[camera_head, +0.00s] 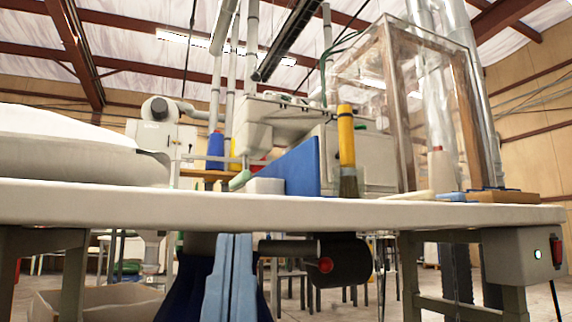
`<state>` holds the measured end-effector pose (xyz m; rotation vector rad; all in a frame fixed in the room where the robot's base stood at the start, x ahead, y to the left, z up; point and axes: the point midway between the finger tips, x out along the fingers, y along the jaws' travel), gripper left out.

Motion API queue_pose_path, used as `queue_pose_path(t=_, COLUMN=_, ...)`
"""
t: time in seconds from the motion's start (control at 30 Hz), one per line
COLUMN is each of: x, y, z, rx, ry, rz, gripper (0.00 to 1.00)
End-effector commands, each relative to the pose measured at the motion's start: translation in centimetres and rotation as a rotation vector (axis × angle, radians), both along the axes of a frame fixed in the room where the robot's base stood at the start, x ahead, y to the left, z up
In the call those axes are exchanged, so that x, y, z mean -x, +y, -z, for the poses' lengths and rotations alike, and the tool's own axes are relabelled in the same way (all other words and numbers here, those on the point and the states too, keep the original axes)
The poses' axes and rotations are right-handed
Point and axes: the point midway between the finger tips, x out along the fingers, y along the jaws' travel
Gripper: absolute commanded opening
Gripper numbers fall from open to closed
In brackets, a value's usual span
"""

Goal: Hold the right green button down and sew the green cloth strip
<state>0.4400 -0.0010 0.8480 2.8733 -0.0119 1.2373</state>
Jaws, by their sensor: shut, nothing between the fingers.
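A small lit green button (538,254) shows on a pale control box (508,257) under the right end of the white table (300,208). My gripper (234,240) is low in the picture, left of the middle, with two light blue fingers side by side. It is shut and empty, below the table edge and well to the left of the button, apart from it. A pale green piece (240,180) shows by the blue panel; I cannot tell whether it is the cloth strip. The sewing point cannot be made out.
A white padded shape (80,150) lies at the table's left. A yellow-handled brush (347,150) stands near the middle, with a clear-walled case (405,105) behind. A red switch (557,252) is beside the green button. A black cylinder (320,263) is under the table.

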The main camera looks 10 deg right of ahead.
Motion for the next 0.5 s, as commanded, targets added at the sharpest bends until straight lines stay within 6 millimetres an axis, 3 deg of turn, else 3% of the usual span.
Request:
queue_pose_path(t=0.03, x=0.0, y=0.0, z=-2.2, rx=-0.001, ry=0.0, rz=-0.001, gripper=0.0)
queue_pose_path(t=0.5, x=0.0, y=0.0, z=-18.0, rx=-0.004, ry=0.0, rz=-0.006, gripper=0.0)
